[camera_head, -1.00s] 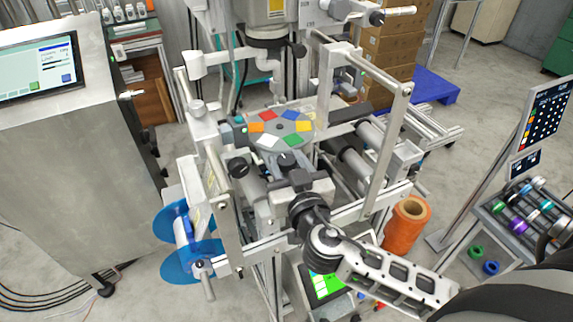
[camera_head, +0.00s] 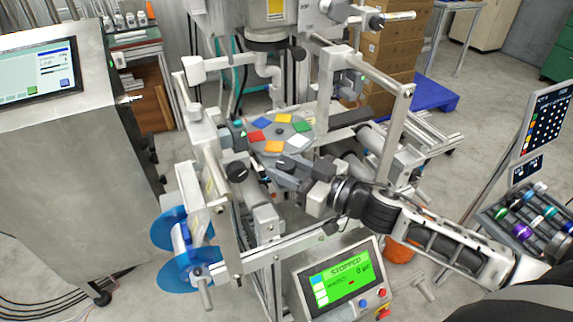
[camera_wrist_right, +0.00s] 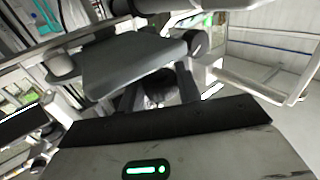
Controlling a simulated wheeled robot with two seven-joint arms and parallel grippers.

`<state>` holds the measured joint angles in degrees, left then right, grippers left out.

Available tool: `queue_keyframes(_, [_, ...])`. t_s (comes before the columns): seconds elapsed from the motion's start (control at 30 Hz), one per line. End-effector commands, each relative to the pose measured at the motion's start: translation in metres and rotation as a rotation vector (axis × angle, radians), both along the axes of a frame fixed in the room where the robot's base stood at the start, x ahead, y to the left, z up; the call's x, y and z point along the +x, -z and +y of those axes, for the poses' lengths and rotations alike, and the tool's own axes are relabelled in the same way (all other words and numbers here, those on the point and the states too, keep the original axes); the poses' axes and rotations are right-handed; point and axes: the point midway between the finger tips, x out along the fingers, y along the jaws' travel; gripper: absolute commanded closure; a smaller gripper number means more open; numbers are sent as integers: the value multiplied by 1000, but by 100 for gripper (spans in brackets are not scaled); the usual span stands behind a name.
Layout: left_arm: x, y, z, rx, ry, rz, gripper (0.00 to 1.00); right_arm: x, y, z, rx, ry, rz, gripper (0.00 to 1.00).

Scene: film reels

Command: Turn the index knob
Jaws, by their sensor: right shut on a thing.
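The round index plate (camera_head: 280,133) with coloured squares lies on the machine in the head view. Yellow is at its back, green and white at its right, orange at its front. My right gripper (camera_head: 281,164) reaches in from the right to the plate's front edge. It is shut on the index knob, which is mostly hidden by the fingers in the head view. In the right wrist view a dark rounded part, seemingly the knob (camera_wrist_right: 160,94), shows between the fingers of my right gripper (camera_wrist_right: 160,85). My left gripper is not in view.
A second black knob (camera_head: 236,171) is left of my gripper. A control panel (camera_head: 340,279) reading "STOPPED" is below my arm. Blue reel discs (camera_head: 172,229) are at lower left. Metal frame bars (camera_head: 396,130) surround the plate. A tray of coloured rolls (camera_head: 530,220) is at right.

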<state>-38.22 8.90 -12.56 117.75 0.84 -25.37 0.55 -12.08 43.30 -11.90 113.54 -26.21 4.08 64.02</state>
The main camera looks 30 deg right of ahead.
Motion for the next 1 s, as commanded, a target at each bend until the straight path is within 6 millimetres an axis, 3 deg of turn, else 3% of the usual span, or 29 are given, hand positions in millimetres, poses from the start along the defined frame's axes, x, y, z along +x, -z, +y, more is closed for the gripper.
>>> queue_keyframes(0.6, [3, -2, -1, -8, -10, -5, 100, 1, 0, -1, -3, -42, -1, 89])
queue_keyframes(0.63, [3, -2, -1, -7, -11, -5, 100, 1, 0, -1, -3, -42, -1, 58])
queue_keyframes(0.7, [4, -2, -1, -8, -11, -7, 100, 1, 0, -1, -3, -42, -1, 45])
queue_keyframes(1.0, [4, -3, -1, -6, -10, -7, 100, 0, 0, 0, -1, -43, -1, 45])
